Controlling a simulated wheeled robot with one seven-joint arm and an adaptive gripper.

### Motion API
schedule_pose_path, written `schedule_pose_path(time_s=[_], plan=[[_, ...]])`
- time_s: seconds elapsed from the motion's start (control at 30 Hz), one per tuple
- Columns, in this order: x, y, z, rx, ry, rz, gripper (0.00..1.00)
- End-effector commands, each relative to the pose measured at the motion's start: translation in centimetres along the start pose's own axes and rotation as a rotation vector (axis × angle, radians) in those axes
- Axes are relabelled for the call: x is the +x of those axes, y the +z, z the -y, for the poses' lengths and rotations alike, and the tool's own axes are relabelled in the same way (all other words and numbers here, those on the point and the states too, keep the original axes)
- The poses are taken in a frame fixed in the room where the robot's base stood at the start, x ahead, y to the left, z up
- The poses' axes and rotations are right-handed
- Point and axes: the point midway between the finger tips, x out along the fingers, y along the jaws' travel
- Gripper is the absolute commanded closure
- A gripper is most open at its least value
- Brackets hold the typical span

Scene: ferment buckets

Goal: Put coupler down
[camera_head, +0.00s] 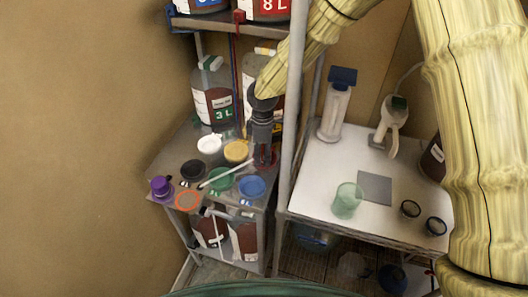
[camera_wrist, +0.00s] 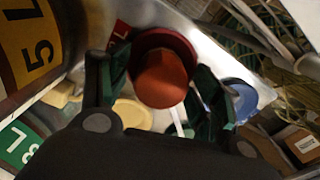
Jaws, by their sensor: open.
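The coupler seems to be the red round piece with a raised knob (camera_wrist: 162,78) in the wrist view. It lies between the two dark green fingers of my gripper (camera_wrist: 160,95). The fingers are open, one on each side of it; I cannot tell whether either touches it. In the head view my gripper (camera_head: 264,150) points down over the back right of the small grey shelf top (camera_head: 165,165). A bit of red (camera_head: 266,158) shows at its tip. Whether the coupler rests fully on the surface is hidden.
Several coloured round pieces, including blue (camera_head: 252,186), green (camera_head: 221,179) and yellow (camera_head: 236,151), stand close by, with a pale rod (camera_head: 225,174) across them. Big bottles (camera_head: 212,95) stand behind. A grey post (camera_head: 293,110) rises right of my gripper, before a white table (camera_head: 320,190).

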Motion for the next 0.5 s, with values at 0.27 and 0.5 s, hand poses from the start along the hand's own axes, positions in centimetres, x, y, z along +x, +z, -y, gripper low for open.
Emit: schedule_pose_path(time_s=[0.27, 0.5], plan=[[-2.8, 0.0, -0.1, 0.0, 0.003, -0.002, 0.36], [-5.9, 0.0, -0.1, 0.0, 0.003, -0.001, 0.36]])
